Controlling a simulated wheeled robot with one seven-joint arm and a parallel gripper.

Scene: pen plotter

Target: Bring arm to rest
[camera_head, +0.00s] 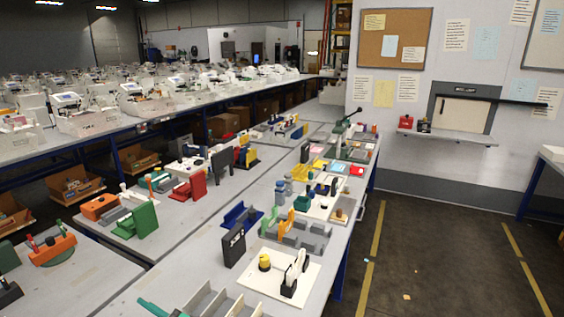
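My arm and my gripper are not in view in the head view, so how the gripper stands cannot be seen. The long grey workbench (180,268) runs from the lower left toward the back right.
A dark upright panel (234,246) and grey trays (215,303) stand near the plate. A wall shelf (447,139) holds small items. The floor (430,255) right of the bench is largely clear.

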